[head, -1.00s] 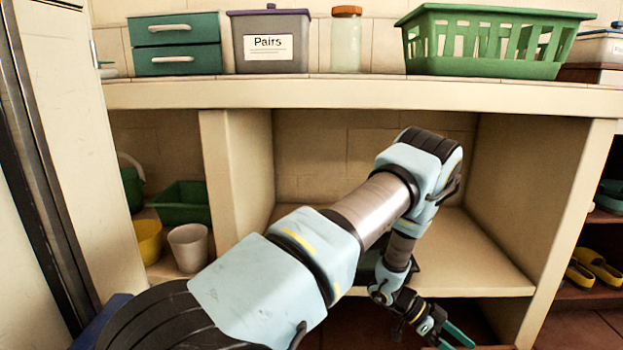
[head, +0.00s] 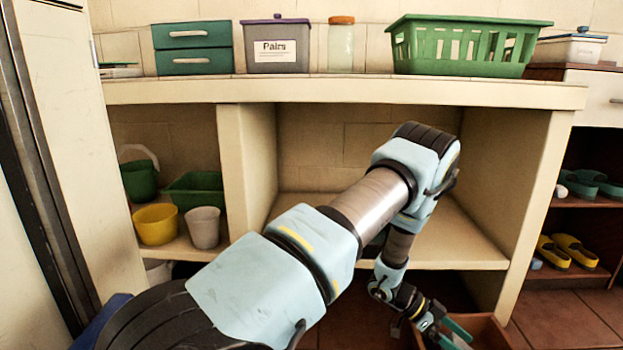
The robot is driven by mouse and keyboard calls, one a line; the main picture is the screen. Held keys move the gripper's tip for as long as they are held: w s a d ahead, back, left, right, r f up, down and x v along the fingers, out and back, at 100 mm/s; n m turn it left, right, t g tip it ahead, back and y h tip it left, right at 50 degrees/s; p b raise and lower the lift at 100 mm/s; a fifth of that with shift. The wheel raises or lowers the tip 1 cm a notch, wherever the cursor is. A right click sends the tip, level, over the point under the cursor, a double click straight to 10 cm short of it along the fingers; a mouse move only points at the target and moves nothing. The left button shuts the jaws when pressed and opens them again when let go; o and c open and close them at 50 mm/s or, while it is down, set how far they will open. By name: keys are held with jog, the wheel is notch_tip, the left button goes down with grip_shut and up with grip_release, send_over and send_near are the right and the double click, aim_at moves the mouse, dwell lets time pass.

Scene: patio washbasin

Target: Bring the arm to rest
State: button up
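My gripper (head: 457,335) is at the lower right of the head view, at the end of my bent arm, pointing down and to the right. Its green fingers show a gap between them and I see nothing held there. The fingertips are near the bottom edge of the picture, over or in front of a brown wooden box (head: 488,331) on the floor. I cannot tell how near they are to it. My arm reaches across the front of the open middle compartment of the shelf unit and hides part of it.
The counter (head: 340,91) holds a green drawer box (head: 192,49), a grey bin labelled "Pairs" (head: 275,50), a jar (head: 340,47) and a green basket (head: 465,46). Buckets and pots stand in the left compartment. Yellow clogs (head: 572,251) sit on a rack at right.

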jog(key=w+a+r+n+t+y, duration=0.1)
jog(key=w+a+r+n+t, duration=0.3)
jog(key=w, duration=0.4)
jog(key=w+a+r+n+t, duration=0.1)
jog(key=w+a+r+t, duration=0.3)
jog(key=w, duration=0.4)
jog(key=w+a+r+n+t+y+p, duration=0.1)
jog(key=w+a+r+n+t+y, duration=0.2)
jog(key=a+r, duration=0.45)
jog(key=w+a+r+n+t+y, duration=0.1)
jog(key=a+r+n+y, duration=0.25)
jog(key=a, duration=0.75)
jog(key=s+a+r+n+g+y, duration=0.2)
jog(key=s+a+r+n, duration=0.2)
jog(key=s+a, duration=0.5)
jog(key=s+a+r+n+g+y, duration=0.15)
jog(key=s+a+r+n, duration=0.35)
jog(key=s, duration=0.5)
jog(key=w+p+v, duration=0.2)
jog(key=p+v, duration=1)
jog(key=p, duration=0.1)
jog(key=w+a+r+p+v, duration=0.1)
jog(key=w+p+v, duration=0.2)
jog(key=p+v, duration=0.9)
jog(key=w+p+v, duration=0.2)
jog(key=p+v, duration=1)
jog(key=p, duration=0.1)
jog(key=shift+w+a+r+m+g+p, duration=0.2)
jog(key=shift+a+r+m+g+p, duration=0.15)
jog(key=shift+r+m+g+p, duration=0.1)
